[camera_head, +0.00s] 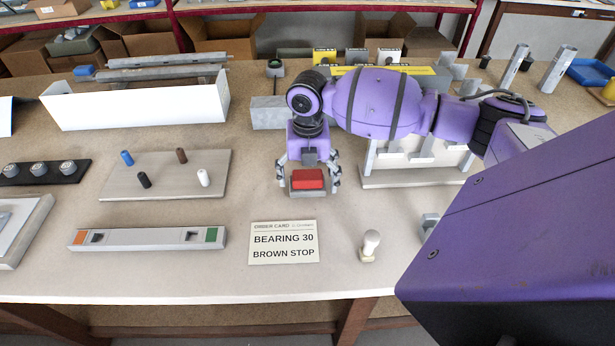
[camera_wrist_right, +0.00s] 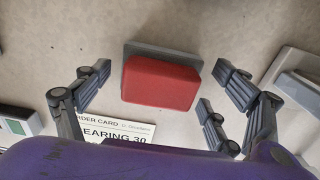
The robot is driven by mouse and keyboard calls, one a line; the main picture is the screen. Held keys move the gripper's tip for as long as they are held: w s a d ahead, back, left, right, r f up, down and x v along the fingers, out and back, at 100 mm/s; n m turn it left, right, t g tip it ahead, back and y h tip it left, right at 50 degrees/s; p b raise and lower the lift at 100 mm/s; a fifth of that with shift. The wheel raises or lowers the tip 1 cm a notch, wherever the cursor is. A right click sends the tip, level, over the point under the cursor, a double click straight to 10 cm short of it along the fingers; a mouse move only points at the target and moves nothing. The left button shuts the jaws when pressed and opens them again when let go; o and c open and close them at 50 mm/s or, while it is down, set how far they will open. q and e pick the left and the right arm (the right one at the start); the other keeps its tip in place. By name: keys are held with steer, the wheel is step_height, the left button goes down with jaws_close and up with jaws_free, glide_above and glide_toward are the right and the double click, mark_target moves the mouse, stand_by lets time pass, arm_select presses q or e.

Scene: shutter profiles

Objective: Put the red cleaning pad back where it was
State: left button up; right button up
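The red cleaning pad (camera_head: 307,180) lies on a small grey plate or tray (camera_head: 307,192) in the middle of the table, behind the order card. In the right wrist view the red pad (camera_wrist_right: 160,83) sits on the grey plate (camera_wrist_right: 135,48), whose edge shows along the far side and left. My right gripper (camera_head: 308,184) is over the pad with its fingers spread on either side. In the right wrist view the fingers (camera_wrist_right: 160,95) stand open, with gaps to the pad. My left gripper is not in view.
The order card (camera_head: 284,243) lies in front of the pad. A board with several coloured pegs (camera_head: 170,185) is at the left, with a grey profile (camera_head: 150,238) before it. A white rack (camera_head: 415,178) stands close on the right. A pale knob-topped piece (camera_head: 370,245) stands at front right.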

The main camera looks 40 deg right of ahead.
mark_target(308, 175)
steer(key=shift+r, duration=0.15)
step_height(308, 175, up, 12)
stand_by(0.6)
